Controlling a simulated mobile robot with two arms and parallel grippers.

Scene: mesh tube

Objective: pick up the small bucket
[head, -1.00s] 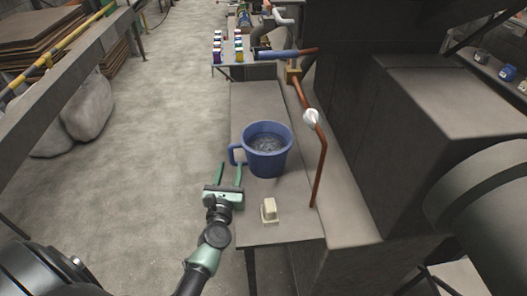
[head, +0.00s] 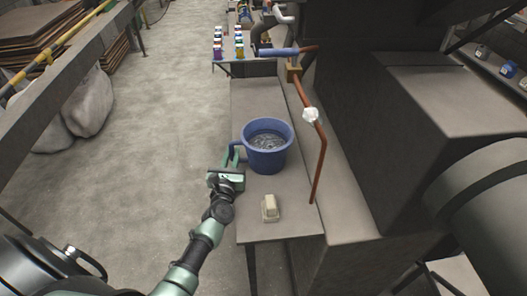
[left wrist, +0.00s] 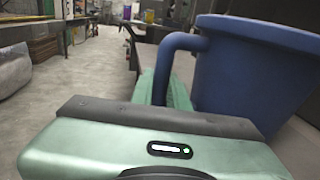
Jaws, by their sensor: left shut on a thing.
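The small blue bucket (head: 268,152) stands upright on the narrow grey bench, with what looks like water inside. Its handle is on its left side. My left gripper (head: 233,158) is shut on that handle, with its fingers at the handle's lower part. In the left wrist view the bucket (left wrist: 250,75) fills the right side, and its handle (left wrist: 172,48) comes down between the green fingers (left wrist: 165,92). The handle's lower end is hidden by the gripper. My right gripper is not in view.
A small cream block (head: 270,207) lies on the bench (head: 262,97) in front of the bucket. A copper pipe (head: 321,165) with a white valve knob (head: 311,115) runs close on the right. The floor (head: 155,110) to the left is clear.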

